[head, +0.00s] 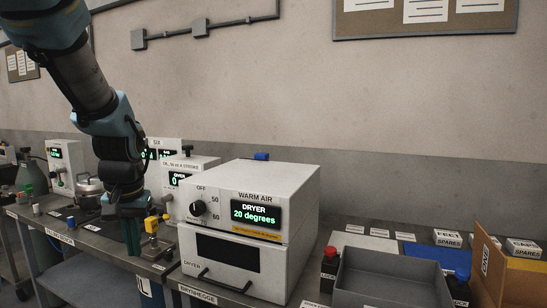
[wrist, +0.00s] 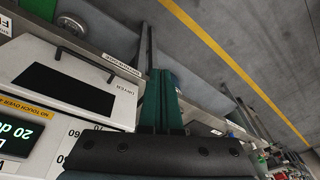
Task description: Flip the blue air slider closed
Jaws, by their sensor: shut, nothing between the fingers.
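A small blue piece (head: 261,156) shows at the top rear edge of the white warm air dryer (head: 262,200); I cannot tell for certain that it is the air slider, or its position. The dryer display reads 20 degrees. My gripper (head: 132,238), with green fingers, points down left of the dryer, at the bench's front edge, apart from the dryer. The fingers are shut and empty. In the wrist view the gripper (wrist: 161,98) points away from the camera, and the dryer (wrist: 75,80) appears upside down at left. No blue slider shows there.
A yellow-topped fitting (head: 152,225) stands on the bench close right of my gripper. More white instruments (head: 190,180) stand behind. The space above the dryer is clear.

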